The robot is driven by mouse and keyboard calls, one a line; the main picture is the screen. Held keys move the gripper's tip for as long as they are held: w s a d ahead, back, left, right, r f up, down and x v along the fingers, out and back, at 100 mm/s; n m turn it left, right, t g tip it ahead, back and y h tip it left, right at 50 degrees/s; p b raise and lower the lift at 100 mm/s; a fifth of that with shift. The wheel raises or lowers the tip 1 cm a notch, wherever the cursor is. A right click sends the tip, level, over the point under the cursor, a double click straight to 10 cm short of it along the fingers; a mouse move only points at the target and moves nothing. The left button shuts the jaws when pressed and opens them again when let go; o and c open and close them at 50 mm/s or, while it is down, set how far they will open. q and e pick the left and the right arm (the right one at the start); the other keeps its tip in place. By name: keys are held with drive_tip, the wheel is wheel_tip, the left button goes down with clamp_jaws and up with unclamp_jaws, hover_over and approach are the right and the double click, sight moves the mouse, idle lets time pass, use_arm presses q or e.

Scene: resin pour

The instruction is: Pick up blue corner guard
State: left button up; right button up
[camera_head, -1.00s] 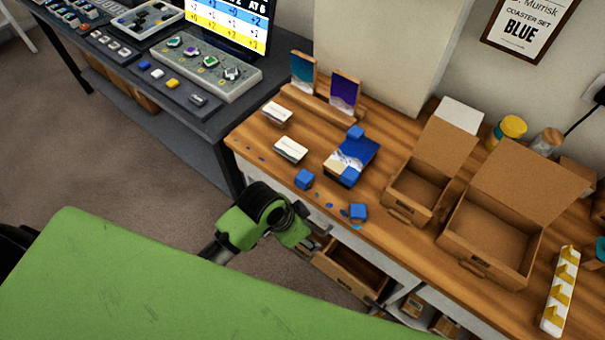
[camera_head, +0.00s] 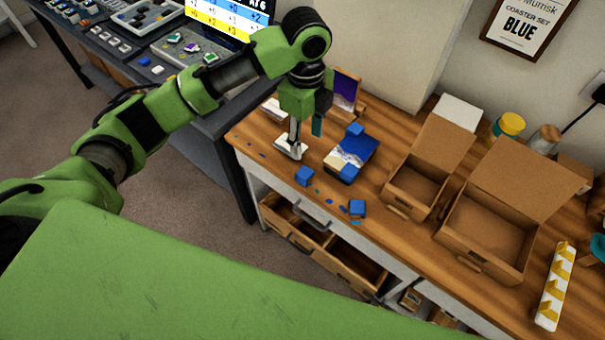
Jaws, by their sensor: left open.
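Blue corner guards sit as small blue blocks on the wooden worktop: one (camera_head: 304,176) left of the blue and white coaster piece (camera_head: 352,151), one (camera_head: 357,208) near the front edge. Another blue block (camera_head: 355,130) is at the coaster piece's far corner, and one (camera_head: 347,172) appears at its near corner. My left gripper (camera_head: 304,134) is open, pointing down above the worktop, left of the coaster piece and beyond the left blue block. It holds nothing I can see and partly covers a white card block (camera_head: 287,151). My right gripper is not in view.
Two open cardboard boxes (camera_head: 412,187) (camera_head: 486,232) stand to the right. A white strip with yellow pieces (camera_head: 554,287) lies at far right. Blue drips (camera_head: 329,205) mark the front edge. Drawers (camera_head: 345,262) below stand open. A purple coaster (camera_head: 345,90) stands behind my gripper.

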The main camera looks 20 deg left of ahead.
use_arm(q)
drive_tip(key=p, duration=0.1)
hover_over(303, 171)
wheel_tip(303, 171, down, 8)
drive_tip(key=shift+d+r, duration=0.1)
drive_tip(key=shift+r, duration=0.05)
wheel_tip(303, 171, down, 4)
drive_tip(key=shift+s+f+p, duration=0.1)
drive_tip(key=shift+f+p, duration=0.05)
drive_tip(key=shift+p, duration=0.75)
drive_tip(key=shift+f, duration=0.45)
drive_tip(key=c, duration=0.9)
